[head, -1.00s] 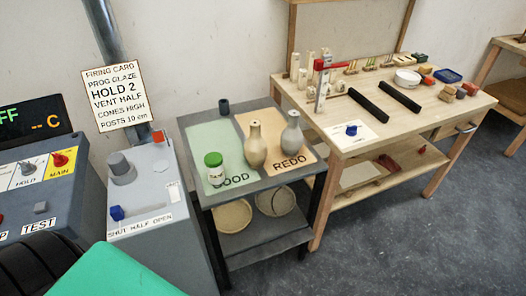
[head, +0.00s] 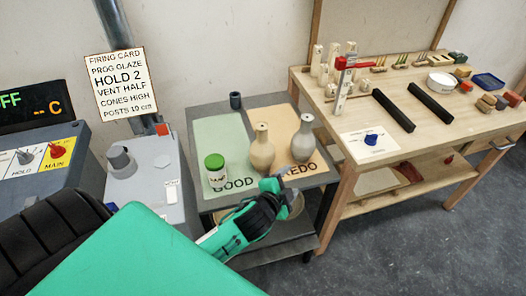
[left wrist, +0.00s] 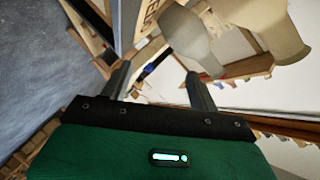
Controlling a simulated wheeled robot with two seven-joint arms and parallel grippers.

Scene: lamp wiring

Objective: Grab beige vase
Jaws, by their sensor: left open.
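The beige vase (head: 262,148) stands upright near the border between the green GOOD mat and the tan REDO mat on the small grey table. A grey vase (head: 303,138) stands just right of it on the REDO mat. My left gripper (head: 279,184) is at the table's front edge, in front of and below the vases, apart from both. Its two fingers (left wrist: 158,85) are spread and empty in the left wrist view. My right gripper is out of view.
A green-lidded jar (head: 215,171) stands on the GOOD mat (head: 222,130), left of the beige vase. A small dark cup (head: 235,100) is at the table's back. A wooden workbench (head: 440,135) with many items stands right. A control box (head: 145,175) stands left.

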